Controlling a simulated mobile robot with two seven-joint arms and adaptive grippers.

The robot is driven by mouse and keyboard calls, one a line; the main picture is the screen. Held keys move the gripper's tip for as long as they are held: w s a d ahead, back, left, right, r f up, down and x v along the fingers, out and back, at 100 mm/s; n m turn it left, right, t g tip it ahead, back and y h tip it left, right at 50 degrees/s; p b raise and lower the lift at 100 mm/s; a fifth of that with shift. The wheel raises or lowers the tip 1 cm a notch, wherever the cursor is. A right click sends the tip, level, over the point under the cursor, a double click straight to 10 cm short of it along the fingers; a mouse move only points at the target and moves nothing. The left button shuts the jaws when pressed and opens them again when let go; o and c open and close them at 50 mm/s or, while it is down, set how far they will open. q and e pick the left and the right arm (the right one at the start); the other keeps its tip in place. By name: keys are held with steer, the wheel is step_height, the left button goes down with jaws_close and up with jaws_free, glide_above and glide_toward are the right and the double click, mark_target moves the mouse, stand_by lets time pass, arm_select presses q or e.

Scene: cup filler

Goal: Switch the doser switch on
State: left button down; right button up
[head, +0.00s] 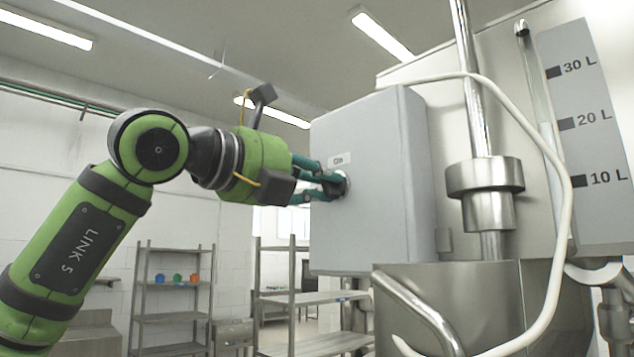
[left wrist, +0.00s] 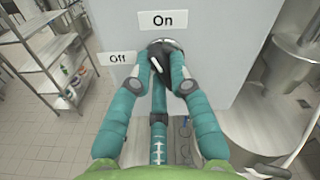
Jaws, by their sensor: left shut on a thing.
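The doser switch (head: 345,184) is a round knob on the side of a grey box (head: 365,190). In the left wrist view the dark switch (left wrist: 156,49) sits below a white "On" label (left wrist: 163,21) and right of an "Off" label (left wrist: 117,58). My left gripper (head: 333,182) reaches in from the left and is shut on the switch. Its teal fingers (left wrist: 158,76) close around the knob in the left wrist view and cover much of it. My right gripper is in neither view.
A steel machine with a volume scale (head: 590,120) and a white hose (head: 560,160) stands right of the box. Steel shelves (head: 170,318) stand at the back left. Open floor (left wrist: 45,140) shows at the left in the wrist view.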

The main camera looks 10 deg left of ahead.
arm_select(q)
steer(key=m, duration=0.4)
steer(key=shift+w+d+f+m+p, duration=0.1)
steer(key=shift+m+p, duration=0.2)
steer(key=shift+m, duration=0.1)
stand_by(0.5)
steer(key=c, duration=1.1)
jaws_free()
steer(key=shift+c, duration=0.2)
steer(key=v, duration=1.2)
